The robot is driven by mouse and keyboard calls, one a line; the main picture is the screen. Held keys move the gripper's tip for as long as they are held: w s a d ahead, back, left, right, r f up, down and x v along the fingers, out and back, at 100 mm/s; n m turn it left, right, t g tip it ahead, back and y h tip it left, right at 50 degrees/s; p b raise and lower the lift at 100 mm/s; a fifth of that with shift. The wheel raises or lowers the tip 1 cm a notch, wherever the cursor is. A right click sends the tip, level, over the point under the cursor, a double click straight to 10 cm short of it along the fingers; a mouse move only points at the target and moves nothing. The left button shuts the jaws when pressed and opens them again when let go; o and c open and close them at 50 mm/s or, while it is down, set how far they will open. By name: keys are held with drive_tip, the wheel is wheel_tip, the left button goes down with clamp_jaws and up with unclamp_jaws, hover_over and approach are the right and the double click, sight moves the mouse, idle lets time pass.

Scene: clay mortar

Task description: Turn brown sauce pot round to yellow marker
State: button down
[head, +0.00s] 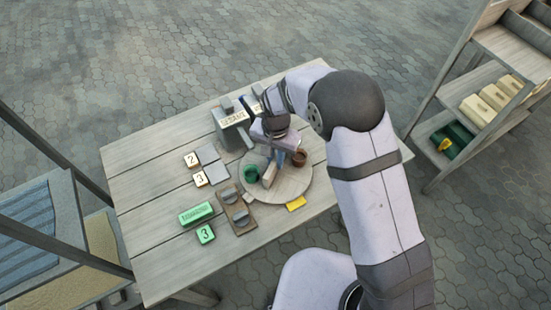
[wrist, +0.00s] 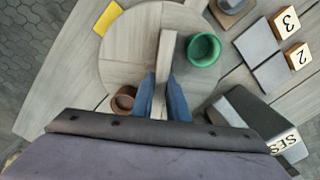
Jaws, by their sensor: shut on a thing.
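A round wooden turntable (head: 292,188) lies on the table and also shows in the wrist view (wrist: 128,50). A raised wooden bar (wrist: 166,62) stands across it. My gripper (wrist: 162,92) is shut on this bar, with one blue finger on each side. The brown sauce pot (head: 299,158) stands on the turntable near its rim, and in the wrist view (wrist: 124,98) it is left of my fingers. A green pot (head: 251,173) stands on the bar's other side. The yellow marker (head: 296,204) lies at the turntable's near edge, apart from the brown pot; it also shows in the wrist view (wrist: 108,18).
A grey box with a sesame label (head: 232,118) stands behind the turntable. Number blocks, grey tiles (head: 216,172), a wooden board with grey pieces (head: 238,210) and green labelled blocks (head: 196,214) lie to the left. A shelf (head: 480,110) stands at the right.

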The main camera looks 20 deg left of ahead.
drive_tip(key=shift+w+r+m, duration=0.1)
drive_tip(key=shift+w+m, duration=0.05)
drive_tip(key=shift+m, duration=8.05)
drive_tip(key=c, duration=1.7)
unclamp_jaws()
drive_tip(key=shift+b, duration=0.3)
